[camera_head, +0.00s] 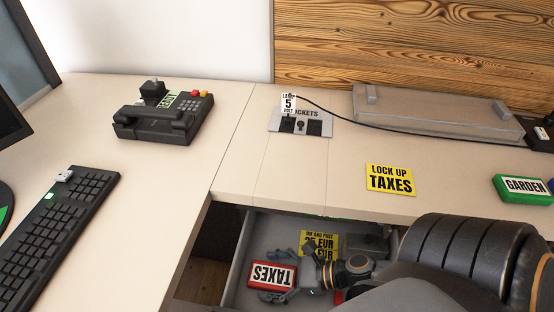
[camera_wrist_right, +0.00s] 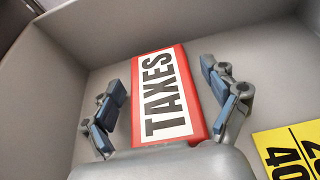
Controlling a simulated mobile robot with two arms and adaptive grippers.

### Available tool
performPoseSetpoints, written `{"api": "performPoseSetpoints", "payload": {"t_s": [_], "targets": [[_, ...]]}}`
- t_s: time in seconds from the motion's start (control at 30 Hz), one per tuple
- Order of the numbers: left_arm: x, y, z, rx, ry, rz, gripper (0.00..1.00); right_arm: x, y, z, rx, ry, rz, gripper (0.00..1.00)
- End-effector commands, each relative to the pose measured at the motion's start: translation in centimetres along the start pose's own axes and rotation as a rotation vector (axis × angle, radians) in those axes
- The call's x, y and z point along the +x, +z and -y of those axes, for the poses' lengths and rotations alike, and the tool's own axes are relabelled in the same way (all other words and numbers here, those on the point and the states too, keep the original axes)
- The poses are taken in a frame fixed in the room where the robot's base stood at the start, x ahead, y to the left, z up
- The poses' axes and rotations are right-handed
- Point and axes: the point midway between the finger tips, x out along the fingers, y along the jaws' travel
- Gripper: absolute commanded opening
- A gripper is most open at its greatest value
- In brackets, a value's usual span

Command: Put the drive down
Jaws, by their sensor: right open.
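The drive is a red box with a white label reading TAXES (camera_head: 272,275). It lies in the open grey drawer (camera_head: 238,262), and also shows in the right wrist view (camera_wrist_right: 166,95) flat on the drawer floor. My right gripper (camera_head: 288,270) reaches into the drawer. In the right wrist view its two fingers (camera_wrist_right: 168,100) are spread on either side of the drive, with a gap at each side. A yellow card reading LOCK UP TAXES (camera_head: 390,180) lies on the desk above the drawer. My left gripper is not in view.
A yellow card (camera_head: 320,245) lies in the drawer right of the drive. A green GARDEN box (camera_head: 523,189) sits on the desk at right. A telephone (camera_head: 165,118), keyboard (camera_head: 60,225), socket plate (camera_head: 301,121) and long grey case (camera_head: 435,115) stand on the desk.

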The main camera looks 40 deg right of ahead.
Motion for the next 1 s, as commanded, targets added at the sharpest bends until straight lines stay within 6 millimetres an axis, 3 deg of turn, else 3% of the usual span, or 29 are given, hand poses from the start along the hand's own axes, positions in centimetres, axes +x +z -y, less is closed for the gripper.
{"api": "performPoseSetpoints", "payload": {"t_s": [0.27,0.7,1.0], "targets": [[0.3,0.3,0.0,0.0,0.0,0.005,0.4,-1.1,0.3,-0.1,0.003,-0.001,-0.001,0.86],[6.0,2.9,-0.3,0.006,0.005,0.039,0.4,-9.8,0.4,0.0,0.003,-0.003,-0.003,0.86],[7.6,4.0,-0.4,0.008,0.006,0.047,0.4,-12.1,0.3,0.0,0.0,-0.001,0.0,0.86]]}}
